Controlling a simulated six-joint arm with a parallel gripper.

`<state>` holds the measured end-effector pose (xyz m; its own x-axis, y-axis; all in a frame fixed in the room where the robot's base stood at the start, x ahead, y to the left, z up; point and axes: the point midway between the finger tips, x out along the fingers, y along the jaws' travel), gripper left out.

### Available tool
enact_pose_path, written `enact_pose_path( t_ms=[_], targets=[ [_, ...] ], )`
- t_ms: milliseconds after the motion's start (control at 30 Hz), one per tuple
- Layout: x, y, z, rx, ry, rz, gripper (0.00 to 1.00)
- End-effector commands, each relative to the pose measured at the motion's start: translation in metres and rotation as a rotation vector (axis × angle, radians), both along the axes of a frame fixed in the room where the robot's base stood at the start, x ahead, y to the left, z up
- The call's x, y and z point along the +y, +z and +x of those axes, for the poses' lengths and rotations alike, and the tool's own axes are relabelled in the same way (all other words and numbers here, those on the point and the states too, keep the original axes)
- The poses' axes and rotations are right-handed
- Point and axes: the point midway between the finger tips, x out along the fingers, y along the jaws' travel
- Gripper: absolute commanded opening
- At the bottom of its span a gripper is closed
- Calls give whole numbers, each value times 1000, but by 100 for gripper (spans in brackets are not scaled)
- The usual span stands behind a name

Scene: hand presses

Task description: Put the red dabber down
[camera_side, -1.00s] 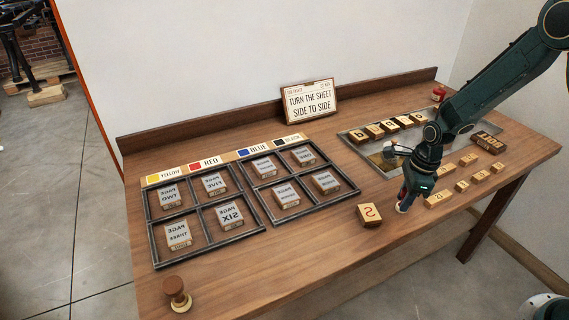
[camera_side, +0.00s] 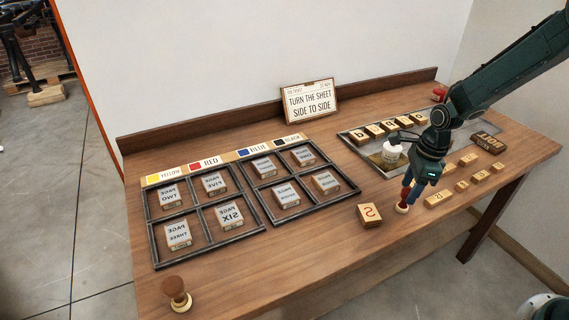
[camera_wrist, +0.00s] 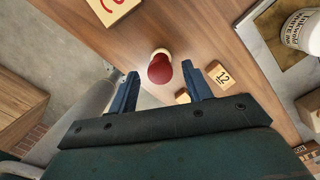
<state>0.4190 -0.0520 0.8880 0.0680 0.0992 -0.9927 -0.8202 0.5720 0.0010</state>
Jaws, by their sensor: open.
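The red dabber (camera_side: 404,203) stands upright on the table near the front edge, to the right of the wooden block with a red S (camera_side: 369,213). Its pale foot appears to rest on the wood. In the wrist view the dabber's red top (camera_wrist: 160,69) shows just beyond my fingertips, in line with the gap between them.
A white jar (camera_side: 393,155) stands on the tray behind my gripper. Small number blocks (camera_side: 437,199) lie to the right. A framed set of page blocks (camera_side: 262,222) fills the left, with a brown-handled stamp (camera_side: 177,293) at the front left corner.

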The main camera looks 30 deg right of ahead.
Motion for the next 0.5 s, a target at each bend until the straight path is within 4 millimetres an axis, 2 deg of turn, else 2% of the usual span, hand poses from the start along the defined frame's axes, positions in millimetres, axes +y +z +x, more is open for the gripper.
enact_pose_path(
  t_ms=[300, 500],
  targets=[
    [-5, 49, -3, -4, 0, -1, 50],
    [-8, 72, -4, -3, 0, -1, 50]
  ],
)
